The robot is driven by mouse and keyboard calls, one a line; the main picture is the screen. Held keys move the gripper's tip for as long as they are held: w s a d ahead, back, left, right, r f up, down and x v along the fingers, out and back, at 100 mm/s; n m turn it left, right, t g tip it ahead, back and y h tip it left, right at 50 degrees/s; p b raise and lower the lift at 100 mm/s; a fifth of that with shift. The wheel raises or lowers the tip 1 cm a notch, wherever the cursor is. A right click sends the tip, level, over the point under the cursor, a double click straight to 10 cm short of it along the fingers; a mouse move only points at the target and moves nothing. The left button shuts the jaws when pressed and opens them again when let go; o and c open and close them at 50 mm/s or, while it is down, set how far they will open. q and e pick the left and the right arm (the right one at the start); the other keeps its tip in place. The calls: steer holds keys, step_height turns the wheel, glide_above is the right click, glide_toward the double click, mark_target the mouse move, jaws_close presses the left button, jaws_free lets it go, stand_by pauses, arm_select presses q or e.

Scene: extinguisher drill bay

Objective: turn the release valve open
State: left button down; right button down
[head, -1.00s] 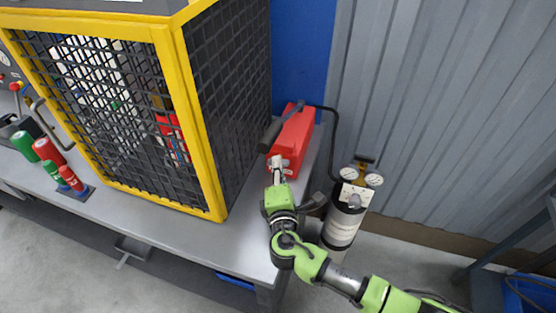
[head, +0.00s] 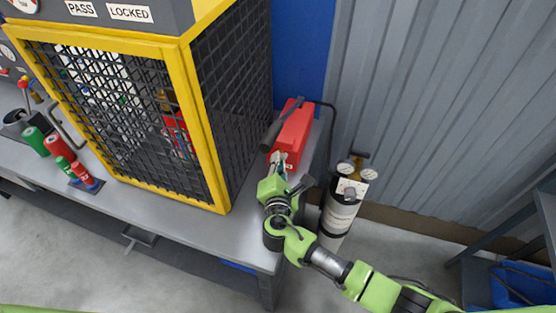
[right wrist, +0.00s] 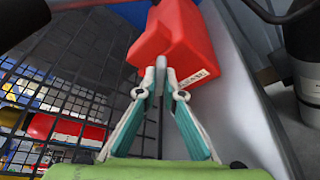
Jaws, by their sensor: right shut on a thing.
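The red hand pump (head: 293,130) stands at the right end of the grey bench, with a dark lever (head: 281,124) over its top. My right gripper (head: 279,158) is at the front face of the pump. In the right wrist view the red pump body (right wrist: 178,40) fills the upper middle. The fingertips of my right gripper (right wrist: 163,78) are closed on a small grey part low on that face, which I take as the release valve. The fingers hide most of it, so its turn angle cannot be read. My left gripper is not in view.
A yellow-framed mesh cage (head: 190,120) stands close to the left. A gas cylinder with gauges (head: 341,210) stands on the floor to the right, near my forearm. A black hose (head: 333,130) runs from behind the pump. Red and green cylinders (head: 60,147) stand at the left.

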steer(key=shift+d, duration=0.1)
steer(key=c, duration=2.2)
jaws_free()
steer(key=shift+o, duration=0.2)
steer(key=v, duration=1.2)
steer(key=shift+f, duration=0.1)
